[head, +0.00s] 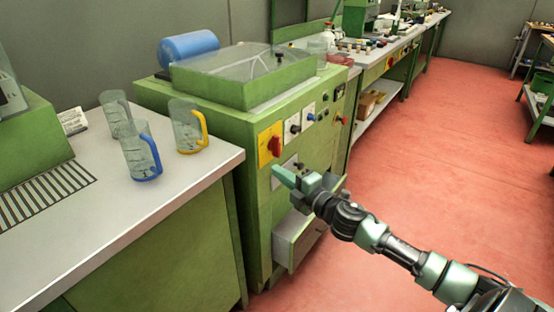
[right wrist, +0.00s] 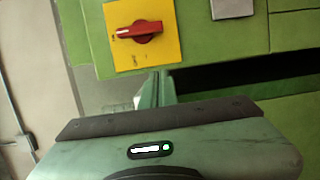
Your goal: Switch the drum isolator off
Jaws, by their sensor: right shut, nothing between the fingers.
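The drum isolator is a red rotary handle (head: 275,146) on a yellow square plate (head: 264,148) on the front of the green machine. In the right wrist view the red handle (right wrist: 139,32) lies across the yellow plate (right wrist: 165,52), with a pale mark at its left end. My right gripper (head: 280,174) is shut and empty, just below the plate in the head view. In the right wrist view its fingertips (right wrist: 156,84) point toward the panel below the plate. I see no clear contact with the handle. My left gripper is not in view.
Other switches (head: 308,112) sit right of the isolator on the panel. An open drawer (head: 297,240) juts out below. Glass jugs (head: 140,150) stand on the left bench (head: 195,178). A blue drum (head: 188,46) lies atop the machine. Red floor (head: 430,150) is open to the right.

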